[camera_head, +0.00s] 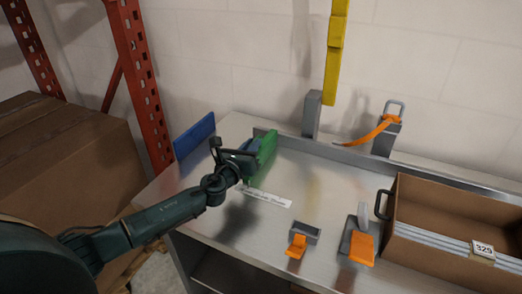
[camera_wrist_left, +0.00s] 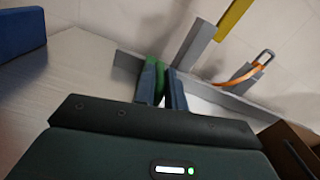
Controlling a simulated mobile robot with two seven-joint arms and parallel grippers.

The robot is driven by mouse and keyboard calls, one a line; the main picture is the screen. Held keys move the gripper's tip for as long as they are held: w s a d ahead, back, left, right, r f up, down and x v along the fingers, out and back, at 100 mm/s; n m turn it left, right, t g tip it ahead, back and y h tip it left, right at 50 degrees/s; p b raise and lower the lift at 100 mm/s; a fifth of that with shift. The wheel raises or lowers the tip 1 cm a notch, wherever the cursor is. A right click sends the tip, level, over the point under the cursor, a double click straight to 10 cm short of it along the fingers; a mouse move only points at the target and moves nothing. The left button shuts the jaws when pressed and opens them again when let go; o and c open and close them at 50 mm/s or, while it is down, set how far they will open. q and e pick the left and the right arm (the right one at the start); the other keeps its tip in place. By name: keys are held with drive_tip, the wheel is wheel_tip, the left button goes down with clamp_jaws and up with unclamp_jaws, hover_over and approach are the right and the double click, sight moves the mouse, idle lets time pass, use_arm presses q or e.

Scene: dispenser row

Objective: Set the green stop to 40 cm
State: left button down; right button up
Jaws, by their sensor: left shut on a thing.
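The green stop (camera_head: 264,158) is an upright green plate on the metal bench, near the back fence at the bench's left part. My left gripper (camera_head: 246,152) reaches it from the left and is shut on it. In the left wrist view the green stop (camera_wrist_left: 159,82) shows between the two fingers (camera_wrist_left: 163,92). A white printed strip (camera_head: 266,197) lies on the bench just in front of the stop; its marks are too small to read. My right gripper is not in view.
A blue plate (camera_head: 194,136) stands at the bench's left edge. A yellow upright bar (camera_head: 335,60) and grey posts with an orange strap (camera_head: 376,130) stand behind. Orange-lidded pieces (camera_head: 298,246) sit at the front. A cardboard box (camera_head: 455,215) labelled 329 is at right.

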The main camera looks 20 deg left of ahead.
use_arm(q)
drive_tip(key=shift+a, duration=0.25)
drive_tip(key=c, duration=1.5)
unclamp_jaws()
drive_tip(key=s, duration=1.3)
drive_tip(key=shift+s+a, duration=0.1)
drive_tip(key=shift+a, duration=0.1)
